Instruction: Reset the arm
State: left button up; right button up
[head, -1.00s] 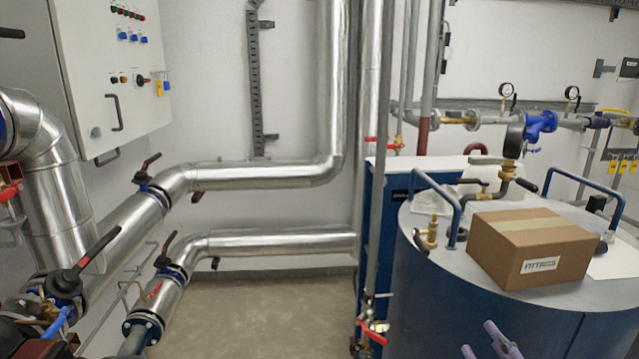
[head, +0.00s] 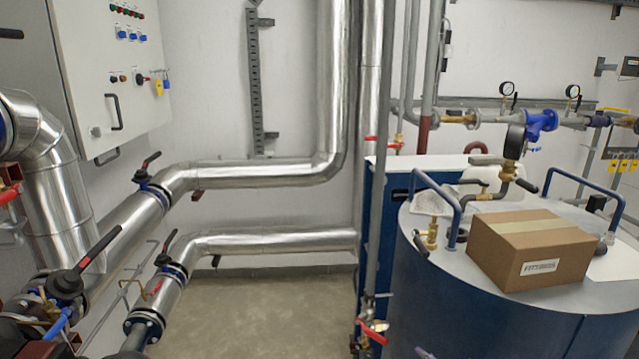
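Only a small lilac tip of what looks like my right gripper (head: 424,353) shows at the bottom edge of the head view, in front of the blue tank. The rest of it is below the picture, so its opening is hidden. My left gripper is not in view. A closed cardboard box (head: 532,250) with a white label sits on the tank's grey top. No gripper touches the box.
Silver pipes (head: 265,175) with black-handled valves and a grey control cabinet (head: 110,75) stand left. The floor (head: 265,315) between is clear.

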jog(key=a+f+n+g+p, duration=0.1)
jog(key=a+f+n+g, duration=0.15)
jog(key=f, duration=0.95)
jog(key=a+f+n+g, duration=0.2)
jog(key=f+n+g, duration=0.15)
jog(key=f, duration=0.75)
jog(key=s+a+f+n+g+y, duration=0.1)
jog(key=s+a+f+n+g, duration=0.1)
jog(key=s+f, duration=0.6)
jog(key=s+a+f+n+g+y+p, duration=0.1)
jog(key=s+a+f+n+g, duration=0.1)
jog(key=s+a+f+g, duration=0.2)
jog(key=s+f, duration=0.3)
jog(key=f, duration=0.5)
jog(key=shift+s+a, duration=0.3)
jog(key=shift+s, duration=0.1)
